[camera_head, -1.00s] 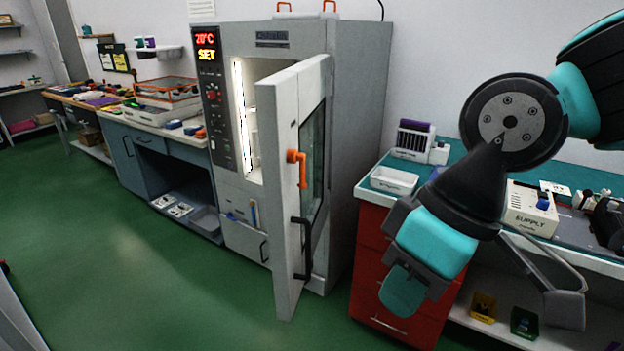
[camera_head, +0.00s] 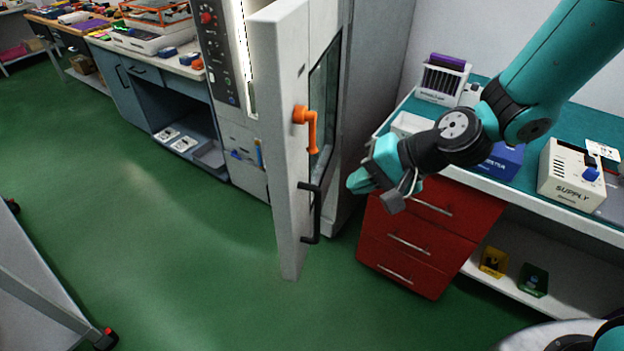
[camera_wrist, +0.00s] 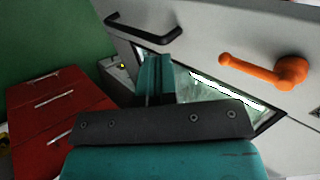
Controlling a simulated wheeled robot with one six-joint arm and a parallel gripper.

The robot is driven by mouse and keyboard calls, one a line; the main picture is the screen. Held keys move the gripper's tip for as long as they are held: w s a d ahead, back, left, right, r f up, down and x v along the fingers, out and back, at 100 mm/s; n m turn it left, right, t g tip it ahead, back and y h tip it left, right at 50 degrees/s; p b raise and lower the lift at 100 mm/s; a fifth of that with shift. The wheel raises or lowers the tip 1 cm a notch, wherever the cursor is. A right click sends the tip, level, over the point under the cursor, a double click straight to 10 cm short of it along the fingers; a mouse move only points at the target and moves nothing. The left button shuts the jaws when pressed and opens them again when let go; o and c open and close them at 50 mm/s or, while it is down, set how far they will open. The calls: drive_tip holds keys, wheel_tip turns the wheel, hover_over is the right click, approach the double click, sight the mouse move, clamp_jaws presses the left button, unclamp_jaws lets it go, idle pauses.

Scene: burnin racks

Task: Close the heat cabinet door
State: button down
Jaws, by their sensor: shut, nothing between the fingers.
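The heat cabinet door (camera_head: 279,137) is swung open, white, with its edge facing me and its window on the right side. It carries an orange lever (camera_head: 308,125) and a black handle (camera_head: 316,212). The cabinet body (camera_head: 378,95) stands behind it. My gripper (camera_head: 360,181) is shut and empty, right of the door and apart from it, near the height of the black handle. In the wrist view, the shut teal fingers (camera_wrist: 153,75) point toward the door, with the black handle (camera_wrist: 143,26) at upper left and the orange lever (camera_wrist: 265,68) at upper right.
A red drawer unit (camera_head: 405,240) under a teal-topped bench stands right of the cabinet. The bench holds a white supply box (camera_head: 572,178) and a purple-topped rack (camera_head: 443,80). Green floor (camera_head: 170,255) lies open left of the door. A grey frame (camera_head: 50,270) is at lower left.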

sight(294, 199)
drive_tip(key=p+x, duration=0.1)
drive_tip(key=x, duration=0.2)
drive_tip(key=r+p+x, duration=0.1)
drive_tip(key=x, duration=0.3)
drive_tip(key=w+a+p+x, duration=0.1)
drive_tip(key=x, duration=0.3)
drive_tip(key=shift+r+p, duration=0.15)
drive_tip(key=shift+p, duration=0.2)
drive_tip(key=shift+w+a, duration=0.1)
drive_tip(key=shift+a, duration=0.3)
